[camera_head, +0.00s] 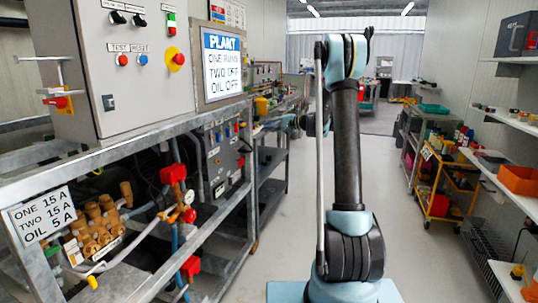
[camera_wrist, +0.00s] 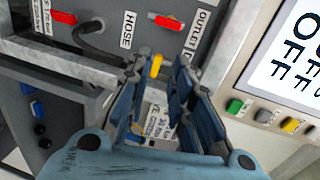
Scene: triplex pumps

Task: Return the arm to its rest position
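My arm (camera_head: 346,150) stands upright in the middle of the head view, above the aisle floor. It bends at the top, and its far part is mostly hidden behind the upright link. My gripper (camera_wrist: 158,72) shows in the wrist view with its two blue-and-black fingers apart and nothing held between them. A small yellow-orange handle (camera_wrist: 156,66) shows between the fingertips, seemingly on the panel beyond. A grey panel (camera_wrist: 110,22) labelled HOSE and OUTLET with red handles lies past the fingers.
A metal frame (camera_head: 130,150) with a grey control box (camera_head: 115,60), a PLANT sign (camera_head: 222,65) and piping runs along the left. Shelves (camera_head: 505,185) and an orange trolley (camera_head: 445,185) line the right. Grey aisle floor (camera_head: 295,215) is clear around my arm.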

